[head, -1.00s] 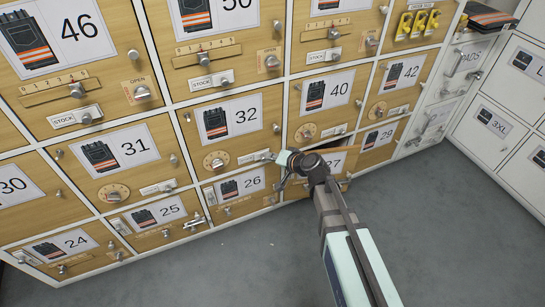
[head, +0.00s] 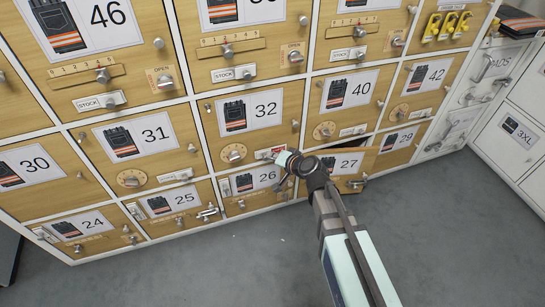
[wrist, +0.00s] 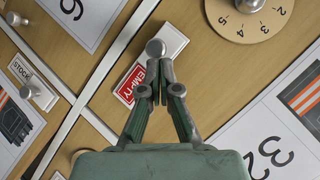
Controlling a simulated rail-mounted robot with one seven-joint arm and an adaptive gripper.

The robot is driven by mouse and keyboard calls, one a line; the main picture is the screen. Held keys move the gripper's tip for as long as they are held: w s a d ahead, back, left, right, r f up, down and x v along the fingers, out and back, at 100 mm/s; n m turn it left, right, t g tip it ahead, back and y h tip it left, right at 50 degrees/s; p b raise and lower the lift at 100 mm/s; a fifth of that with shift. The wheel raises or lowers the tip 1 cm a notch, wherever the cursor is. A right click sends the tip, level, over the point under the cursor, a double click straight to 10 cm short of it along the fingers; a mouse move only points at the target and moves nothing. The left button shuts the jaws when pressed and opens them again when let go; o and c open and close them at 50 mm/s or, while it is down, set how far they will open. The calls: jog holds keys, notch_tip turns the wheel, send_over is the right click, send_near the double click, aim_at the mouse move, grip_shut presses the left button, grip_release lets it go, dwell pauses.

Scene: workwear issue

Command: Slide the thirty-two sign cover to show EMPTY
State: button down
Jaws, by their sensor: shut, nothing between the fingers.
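Locker door 32 (head: 247,118) is tan, with a glove picture label. My gripper (head: 284,158) hides the sign's right end in the head view.
The door 32 dial (head: 233,153) is left of the sign. Door 27 (head: 345,163) stands ajar below and right, near my arm. Door 40 (head: 345,95) has its own sign. Door 26 (head: 250,180) is below. The grey floor in front is clear.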

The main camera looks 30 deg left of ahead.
jog(key=w+r+p+v, duration=0.1)
jog(key=w+p+v, duration=0.1)
jog(key=v, duration=1)
jog(key=shift+d+r+p, duration=0.25)
jog(key=shift+d+p, duration=0.05)
jog(key=shift+d, duration=0.1)
jog(key=shift+s, duration=0.1)
jog(key=s+d+f+n+g+h, duration=0.2)
jog(key=s+d+f+g+h, duration=0.6)
jog(key=s+d+f, duration=0.9)
jog(key=s+d+f+m+g+h, duration=0.2)
jog(key=s+d+f+g, duration=0.3)
jog(key=s+d, duration=0.5)
jog(key=s+d+f+m+g+h, duration=0.15)
jog(key=s+d+f+g, duration=0.3)
jog(key=s+d, duration=0.55)
jog(key=w+r+t+p, duration=0.2)
jog(key=r+p, duration=0.6)
jog(key=p, duration=0.5)
jog(key=w+r+t+p, duration=0.1)
jog(key=r+t+p, duration=0.2)
jog(key=r+p, duration=0.5)
jog(key=p, duration=0.6)
jog(key=shift+w+d+p, duration=0.3)
jog(key=shift+w+d, duration=0.05)
